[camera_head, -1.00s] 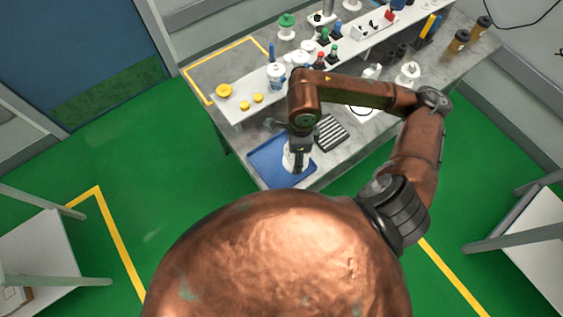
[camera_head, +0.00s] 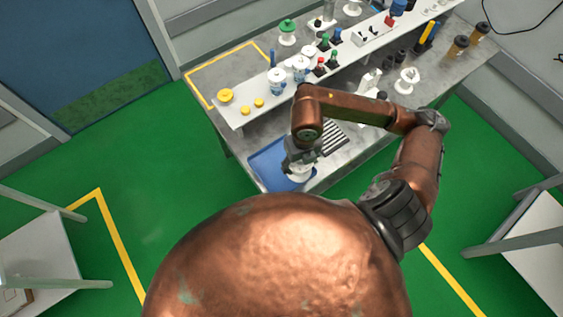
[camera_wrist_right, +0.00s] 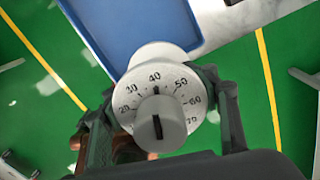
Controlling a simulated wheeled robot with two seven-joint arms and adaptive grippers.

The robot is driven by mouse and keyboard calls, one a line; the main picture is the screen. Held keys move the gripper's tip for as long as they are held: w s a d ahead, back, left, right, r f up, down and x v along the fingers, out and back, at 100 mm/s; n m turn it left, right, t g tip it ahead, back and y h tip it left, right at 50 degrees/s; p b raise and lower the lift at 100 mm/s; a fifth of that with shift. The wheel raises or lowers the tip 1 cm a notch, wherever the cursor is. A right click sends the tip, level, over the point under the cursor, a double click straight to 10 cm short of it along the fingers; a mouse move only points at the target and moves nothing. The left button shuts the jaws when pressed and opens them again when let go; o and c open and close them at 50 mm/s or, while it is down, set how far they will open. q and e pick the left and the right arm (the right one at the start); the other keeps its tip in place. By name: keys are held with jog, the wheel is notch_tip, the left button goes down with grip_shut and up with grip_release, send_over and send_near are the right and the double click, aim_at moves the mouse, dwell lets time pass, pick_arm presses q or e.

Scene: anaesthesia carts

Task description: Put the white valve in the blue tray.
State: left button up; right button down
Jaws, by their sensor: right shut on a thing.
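The white valve (camera_wrist_right: 160,110) has a round dial with black numbers and a knob. My right gripper (camera_wrist_right: 165,112) is shut on it, with a finger on each side of the dial. In the head view my right gripper (camera_head: 300,158) hangs over the blue tray, and the valve (camera_head: 298,175) shows beneath it. The blue tray (camera_head: 266,163) lies flat at the near left part of the bench. It also shows in the wrist view (camera_wrist_right: 130,25), behind the valve. I cannot tell whether the valve touches the tray. My left gripper is not in view.
The striped black and white block (camera_head: 333,139) lies right of the tray. A raised white shelf (camera_head: 262,115) behind holds bottles, yellow caps and colored items. Another white fitting (camera_head: 407,80) stands on the grey bench (camera_head: 370,150) at right.

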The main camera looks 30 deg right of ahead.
jog(key=w+f, duration=0.2)
jog(key=w+a+f, duration=0.1)
jog(key=w+f, duration=0.3)
jog(key=w, duration=0.1)
jog(key=shift+a, duration=0.4)
jog(key=shift+w+a+f+p, duration=0.15)
jog(key=shift+w+f+p, duration=0.15)
jog(key=shift+w+f, duration=0.25)
notch_tip(320, 180, down, 3)
jog(key=shift+f+p, duration=0.1)
jog(key=shift+p, duration=0.25)
jog(key=shift+f, duration=0.1)
jog(key=shift+f, duration=0.15)
jog(key=c, duration=0.7)
grip_release()
jog(key=shift+c, duration=0.2)
